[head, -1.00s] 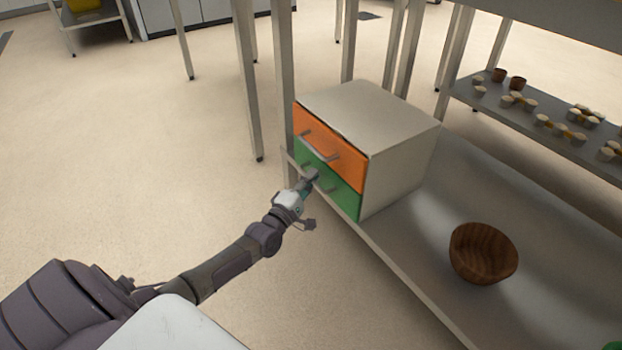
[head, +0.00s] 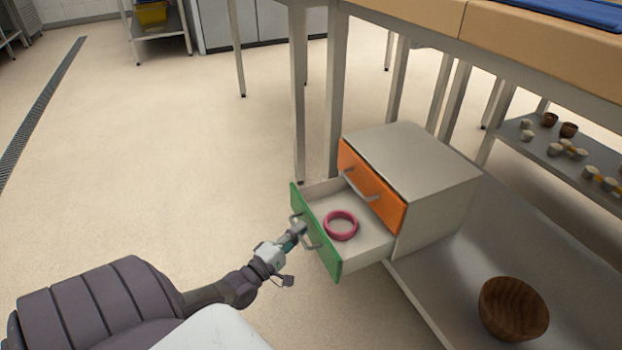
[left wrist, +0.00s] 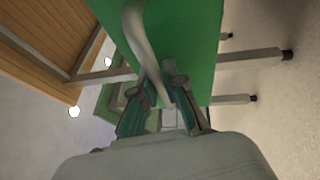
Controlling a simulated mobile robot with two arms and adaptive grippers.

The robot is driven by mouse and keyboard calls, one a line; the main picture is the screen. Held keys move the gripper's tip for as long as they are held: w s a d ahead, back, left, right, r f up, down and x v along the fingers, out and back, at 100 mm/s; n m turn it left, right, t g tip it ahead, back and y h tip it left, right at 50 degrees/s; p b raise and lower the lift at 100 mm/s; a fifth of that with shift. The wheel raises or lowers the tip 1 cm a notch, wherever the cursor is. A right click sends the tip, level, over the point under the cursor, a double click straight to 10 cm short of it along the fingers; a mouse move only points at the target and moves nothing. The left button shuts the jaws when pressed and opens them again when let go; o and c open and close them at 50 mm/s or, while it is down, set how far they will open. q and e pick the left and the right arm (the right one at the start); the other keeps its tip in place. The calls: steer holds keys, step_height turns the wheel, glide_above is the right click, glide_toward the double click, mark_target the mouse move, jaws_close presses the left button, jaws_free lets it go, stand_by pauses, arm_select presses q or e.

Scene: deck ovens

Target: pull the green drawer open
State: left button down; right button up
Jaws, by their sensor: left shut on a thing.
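The green drawer (head: 328,250) is the lower drawer of a small grey cabinet (head: 449,207). It stands well out from the cabinet, and a pink ring (head: 341,226) lies inside it. My left gripper (head: 299,230) is at the drawer's metal handle, in front of the green face. In the left wrist view the green face (left wrist: 200,45) fills the upper middle, and the curved handle (left wrist: 142,40) runs down between the fingers of my left gripper (left wrist: 170,100), which are shut on it. My right gripper is not in view.
The orange drawer (head: 371,186) above is shut. The cabinet sits on a low metal shelf (head: 440,306) under a table, with a wooden bowl (head: 514,308) to the right. A table leg (head: 298,95) stands behind the drawer. The floor at left is clear.

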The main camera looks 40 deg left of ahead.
arm_select(q)
steer(key=shift+s+a, duration=0.1)
steer(key=shift+s, duration=0.2)
steer(key=c, duration=1.2)
jaws_free()
steer(key=s+f, duration=0.2)
steer(key=s, duration=1)
steer(key=shift+w, duration=0.1)
